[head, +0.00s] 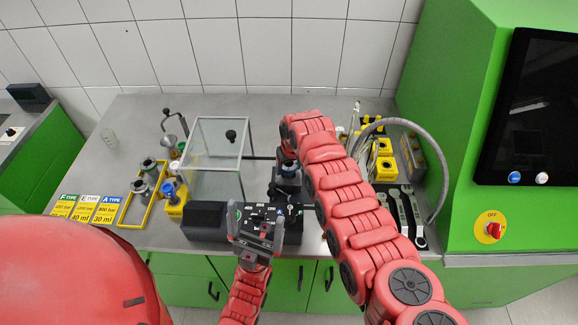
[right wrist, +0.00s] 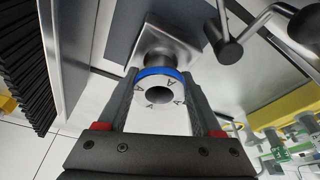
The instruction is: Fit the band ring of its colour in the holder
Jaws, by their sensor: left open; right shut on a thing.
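In the right wrist view, my right gripper (right wrist: 158,84) is shut on a silver round part with a blue band ring (right wrist: 153,72). Its end face has a central hole and is marked with several letters "A". Behind it is a square metal block (right wrist: 172,42); I cannot tell whether the part is seated in it. In the head view, my right gripper (head: 288,160) is over the dark testbench fixture (head: 287,188), mostly hidden by my arm. My left gripper (head: 258,222) is open and empty at the table's front.
A yellow tray (head: 128,214) with metal parts and coloured type cards (head: 85,208) lies left. A clear box (head: 217,150) stands behind a black block (head: 205,218). Wrenches (head: 411,210), yellow blocks (head: 385,166) and a grey hose (head: 432,150) are right, beside the green cabinet (head: 462,120).

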